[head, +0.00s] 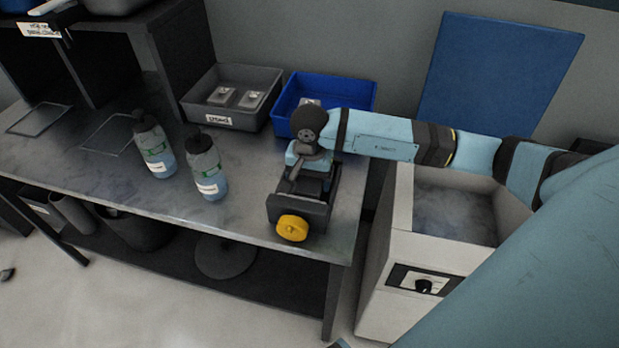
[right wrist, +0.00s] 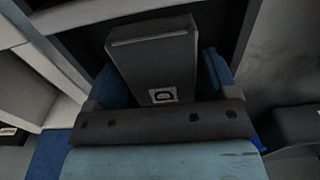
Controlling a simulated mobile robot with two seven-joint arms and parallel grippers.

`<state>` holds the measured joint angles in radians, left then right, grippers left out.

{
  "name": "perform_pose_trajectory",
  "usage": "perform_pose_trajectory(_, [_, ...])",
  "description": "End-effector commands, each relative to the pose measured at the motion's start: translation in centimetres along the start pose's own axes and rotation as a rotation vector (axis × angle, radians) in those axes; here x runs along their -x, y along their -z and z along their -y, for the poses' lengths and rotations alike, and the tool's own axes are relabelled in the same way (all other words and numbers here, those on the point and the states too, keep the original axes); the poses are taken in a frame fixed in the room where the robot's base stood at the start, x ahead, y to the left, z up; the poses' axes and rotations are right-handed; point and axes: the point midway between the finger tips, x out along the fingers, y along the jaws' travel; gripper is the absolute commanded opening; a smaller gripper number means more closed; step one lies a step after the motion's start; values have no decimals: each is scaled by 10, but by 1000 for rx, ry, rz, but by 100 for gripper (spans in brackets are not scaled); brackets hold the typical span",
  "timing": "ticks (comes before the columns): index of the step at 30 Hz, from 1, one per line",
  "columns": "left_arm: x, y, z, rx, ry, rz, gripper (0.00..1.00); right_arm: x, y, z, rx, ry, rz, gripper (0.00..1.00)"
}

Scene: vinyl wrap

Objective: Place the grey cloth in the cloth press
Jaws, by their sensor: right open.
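My right gripper (head: 305,186) points down at a black boxy device with a yellow knob (head: 292,228) at the table's right end. It is open, and its fingertips are hard to make out against the dark device. This device may be the cloth press, but I cannot tell for sure. No loose grey cloth can be clearly made out. My left gripper is out of view.
Two bottles (head: 154,148) (head: 206,165) stand left of the device. A blue bin (head: 352,92) sits behind my wrist. A white open-topped cabinet with a dial (head: 398,250) stands right of the table, a blue panel (head: 500,75) behind it. The table's front middle is clear.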

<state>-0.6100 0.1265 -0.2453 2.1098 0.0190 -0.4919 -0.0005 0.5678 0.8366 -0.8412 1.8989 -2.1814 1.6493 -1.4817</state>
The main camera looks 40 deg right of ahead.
Motion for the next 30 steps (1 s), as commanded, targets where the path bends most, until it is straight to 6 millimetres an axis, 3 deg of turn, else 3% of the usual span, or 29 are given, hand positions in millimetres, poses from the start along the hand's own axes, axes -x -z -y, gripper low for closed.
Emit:
perform_pose_trajectory(5, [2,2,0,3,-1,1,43,18,1,0,0,3,-3,79])
perform_pose_trajectory(18, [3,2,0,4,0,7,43,106,0,0,0,2,-2,79])
perform_pose_trajectory(24, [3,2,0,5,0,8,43,122,0,0,0,0,-1,79])
perform_pose_trajectory(30, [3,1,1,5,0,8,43,123,0,0,0,0,0,79])
